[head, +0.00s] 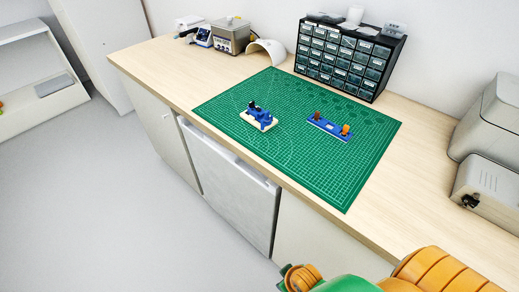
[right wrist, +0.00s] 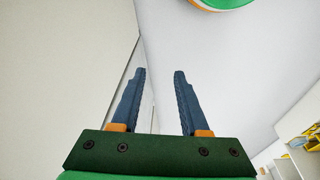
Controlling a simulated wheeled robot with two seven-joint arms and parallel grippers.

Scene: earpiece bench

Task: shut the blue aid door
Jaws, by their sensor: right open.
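A small blue piece (head: 264,116), which looks like the blue aid, sits on a cream block (head: 259,124) on the green cutting mat (head: 300,175). It has a dark part at its left end. Whether its door is open or shut is too small to tell. My right gripper (right wrist: 159,75) is open and empty in the right wrist view, with its two dark blue fingers apart, well away from the aid. In the head view, my right arm enters at the bottom right, in front of the bench. My left gripper is not in view.
A blue strip (head: 328,128) with a brown and an orange piece lies on the mat, right of the cream block. A drawer cabinet (head: 345,58) stands behind the mat. Grey machines (head: 491,190) stand at the right. The bench's front edge runs between my right arm and the mat.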

